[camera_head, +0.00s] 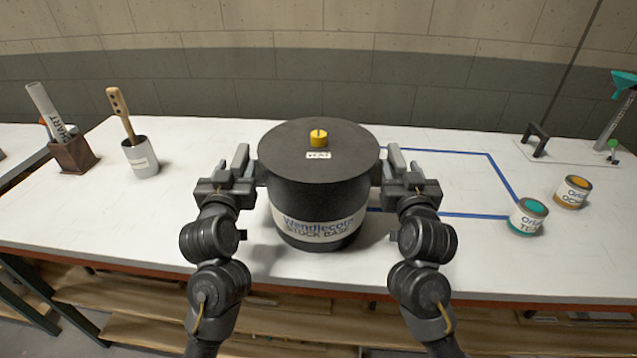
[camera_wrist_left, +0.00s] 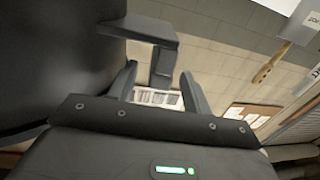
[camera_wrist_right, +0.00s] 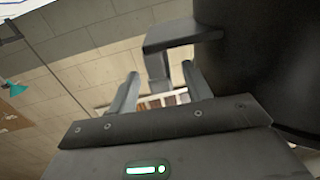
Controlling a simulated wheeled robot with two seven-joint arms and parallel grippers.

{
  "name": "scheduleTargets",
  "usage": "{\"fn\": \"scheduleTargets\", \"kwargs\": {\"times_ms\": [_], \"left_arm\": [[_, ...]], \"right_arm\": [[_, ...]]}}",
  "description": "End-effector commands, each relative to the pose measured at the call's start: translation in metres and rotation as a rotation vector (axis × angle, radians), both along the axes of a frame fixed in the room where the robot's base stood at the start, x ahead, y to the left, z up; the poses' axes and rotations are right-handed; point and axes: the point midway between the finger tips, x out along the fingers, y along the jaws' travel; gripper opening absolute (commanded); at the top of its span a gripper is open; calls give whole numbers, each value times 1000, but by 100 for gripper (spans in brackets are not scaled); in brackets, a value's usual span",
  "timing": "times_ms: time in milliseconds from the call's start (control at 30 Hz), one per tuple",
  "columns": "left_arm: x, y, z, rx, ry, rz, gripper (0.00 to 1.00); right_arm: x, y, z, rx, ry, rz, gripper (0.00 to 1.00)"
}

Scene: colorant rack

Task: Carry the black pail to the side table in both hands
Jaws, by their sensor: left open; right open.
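The black pail (camera_head: 320,195) stands upright on the white worktable, with a dark lid, a yellow cap and a pale label band. My left gripper (camera_head: 234,168) is open at the pail's left side. In the left wrist view the pail's left handle (camera_wrist_left: 163,62) hangs between the two spread fingers, with gaps on both sides. My right gripper (camera_head: 404,170) is open at the right side. In the right wrist view the right handle (camera_wrist_right: 158,66) likewise lies between the spread fingers. How deep the handles sit between the fingers is hard to tell.
The white worktable (camera_head: 120,220) holds a brush cup (camera_head: 141,158) and a brown box (camera_head: 73,156) at left. A blue outline (camera_head: 490,170), a teal-topped can (camera_head: 527,217) and an orange-topped can (camera_head: 573,192) are at right. Another white surface (camera_head: 25,140) shows at far left.

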Motion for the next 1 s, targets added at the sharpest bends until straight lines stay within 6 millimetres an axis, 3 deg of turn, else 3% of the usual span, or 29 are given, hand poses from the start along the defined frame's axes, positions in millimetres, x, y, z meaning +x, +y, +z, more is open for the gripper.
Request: {"fn": "scheduleTargets", "kwargs": {"times_ms": [100,300,733,1000], "left_arm": [[19,0,0,3,0,1,49],[40,-1,0,1,0,-1,49],[47,-1,0,-1,0,-1,49],[47,-1,0,-1,0,-1,15]], "right_arm": [[19,-1,0,-3,-1,-2,49],[40,0,0,0,0,-1,49],[47,-1,0,1,0,-1,49],[46,-1,0,1,0,-1,15]]}}
